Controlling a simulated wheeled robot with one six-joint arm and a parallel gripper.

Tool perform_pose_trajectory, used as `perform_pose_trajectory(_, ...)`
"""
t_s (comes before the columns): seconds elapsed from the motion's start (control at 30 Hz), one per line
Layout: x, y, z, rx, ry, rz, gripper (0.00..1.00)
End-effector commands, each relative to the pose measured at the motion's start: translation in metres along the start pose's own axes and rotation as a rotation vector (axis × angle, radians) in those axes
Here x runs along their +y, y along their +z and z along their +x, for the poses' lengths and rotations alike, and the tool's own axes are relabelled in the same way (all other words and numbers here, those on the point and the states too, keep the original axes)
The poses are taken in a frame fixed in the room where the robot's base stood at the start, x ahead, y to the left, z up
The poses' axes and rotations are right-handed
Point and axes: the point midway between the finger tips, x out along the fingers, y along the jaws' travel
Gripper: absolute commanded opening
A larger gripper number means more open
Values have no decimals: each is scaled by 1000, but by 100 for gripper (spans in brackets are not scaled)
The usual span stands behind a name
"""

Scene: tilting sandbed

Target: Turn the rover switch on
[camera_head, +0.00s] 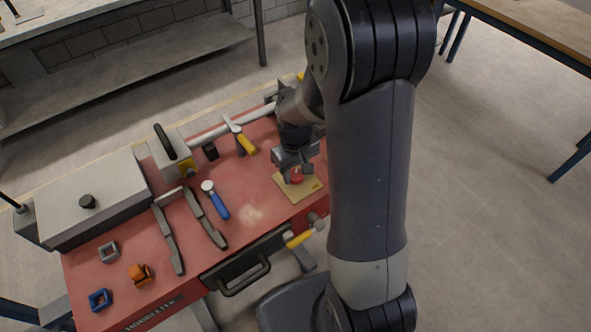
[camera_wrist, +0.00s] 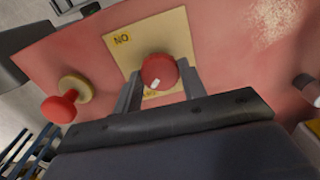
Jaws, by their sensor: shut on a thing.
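The switch is a round red knob (camera_head: 296,176) on a tan square plate (camera_head: 313,186) at the right of the red bench top. In the wrist view the red knob (camera_wrist: 154,66) has a short white mark near its lower edge. Its plate (camera_wrist: 172,27) carries a yellow "NO" label at upper left; a second label below the knob is partly hidden. My gripper (camera_head: 293,160) is over the plate from above. In the wrist view my gripper (camera_wrist: 160,78) has a finger on each side of the knob and is shut on it.
Another red knob (camera_wrist: 58,107) on a yellowish round base stands to the left in the wrist view. On the red bench (camera_head: 262,180), a blue-handled tool (camera_head: 216,200), dark tongs-like bars (camera_head: 170,238), a yellow-handled tool (camera_head: 240,138) and a grey box (camera_head: 95,195) lie left of my gripper.

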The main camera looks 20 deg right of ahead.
Motion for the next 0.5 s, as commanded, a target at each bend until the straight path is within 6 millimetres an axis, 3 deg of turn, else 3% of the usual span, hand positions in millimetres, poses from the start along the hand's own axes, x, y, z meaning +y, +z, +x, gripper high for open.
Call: perform_pose_trajectory(0.5,0,0,1,1,0,353,17)
